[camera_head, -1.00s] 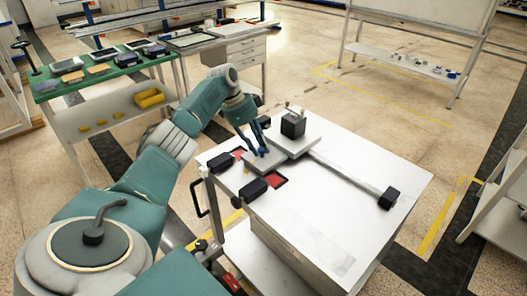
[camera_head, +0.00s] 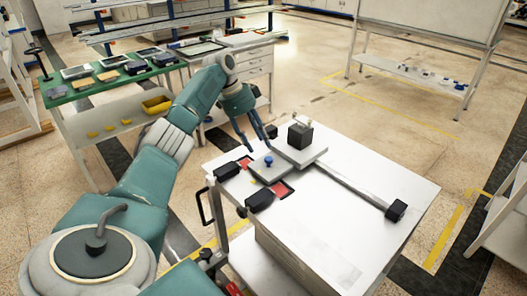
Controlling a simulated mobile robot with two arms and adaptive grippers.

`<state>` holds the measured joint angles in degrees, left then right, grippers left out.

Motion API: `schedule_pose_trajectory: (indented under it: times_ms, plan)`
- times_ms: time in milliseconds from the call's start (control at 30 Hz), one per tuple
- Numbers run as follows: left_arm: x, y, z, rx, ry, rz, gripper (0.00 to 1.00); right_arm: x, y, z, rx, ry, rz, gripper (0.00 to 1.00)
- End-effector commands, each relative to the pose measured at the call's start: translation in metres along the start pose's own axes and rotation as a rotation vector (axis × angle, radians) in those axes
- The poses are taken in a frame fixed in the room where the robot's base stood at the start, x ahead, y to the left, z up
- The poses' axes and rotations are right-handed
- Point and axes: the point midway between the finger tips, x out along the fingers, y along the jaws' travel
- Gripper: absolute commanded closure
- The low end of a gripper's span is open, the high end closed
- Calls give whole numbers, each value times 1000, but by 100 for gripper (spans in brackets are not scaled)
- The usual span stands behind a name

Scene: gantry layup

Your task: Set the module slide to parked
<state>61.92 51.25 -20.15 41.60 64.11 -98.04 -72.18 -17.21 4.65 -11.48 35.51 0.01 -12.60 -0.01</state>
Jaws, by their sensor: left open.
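The module slide is a grey plate (camera_head: 305,156) carrying a black block (camera_head: 300,135). It sits near the far left end of a rail (camera_head: 350,188) on the white table. A lower grey plate with a blue knob (camera_head: 268,161) joins its left side, between two red pads (camera_head: 245,163) (camera_head: 283,190). My left gripper (camera_head: 258,149) is open, its fingers pointing down just above and behind the knob. It looks empty and apart from the knob. My right gripper is not in view.
A black end block (camera_head: 397,209) closes the near right end of the rail. Two black blocks (camera_head: 227,171) (camera_head: 259,200) stand by the red pads. The table's right side is clear. A green bench (camera_head: 110,82) with several devices stands behind left.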

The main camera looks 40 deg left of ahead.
Motion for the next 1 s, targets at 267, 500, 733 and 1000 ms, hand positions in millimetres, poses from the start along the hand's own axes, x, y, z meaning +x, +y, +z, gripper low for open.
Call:
schedule_pose_trajectory:
  times_ms: [267, 500, 733, 1000]
  plan:
    - [-43, 0, 0, 0, 1, 0, 57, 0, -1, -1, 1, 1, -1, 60]
    - [-50, 0, 0, 0, 0, 0, 57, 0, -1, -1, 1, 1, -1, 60]
    - [-50, 0, 0, 0, 0, 0, 57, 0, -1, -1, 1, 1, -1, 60]
    - [-49, 0, 0, 0, 0, 1, 57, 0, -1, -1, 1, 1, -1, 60]
